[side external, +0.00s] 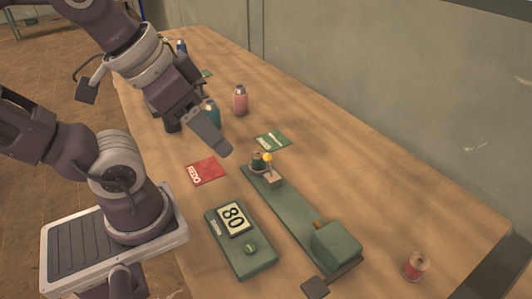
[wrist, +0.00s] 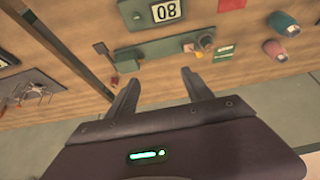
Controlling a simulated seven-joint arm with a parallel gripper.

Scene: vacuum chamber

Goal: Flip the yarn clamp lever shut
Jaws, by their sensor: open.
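A long green bench fixture (side external: 295,212) lies on the wooden table. At its far end is a small tan block (side external: 273,181) with a thin lever topped by a yellow ball knob (side external: 267,157); the lever looks upright, and a dark round part stands beside it. A green housing (side external: 338,243) sits at its near end. My gripper (side external: 202,140) is open and empty, above the table to the upper left of the knob, apart from it. In the wrist view, the open fingers (wrist: 160,77) point towards the fixture (wrist: 150,50); the lever is too small to read there.
A green box with an "80" display (side external: 232,217) lies left of the fixture. A red spool (side external: 415,265) stands at the right. A wall runs behind the table.

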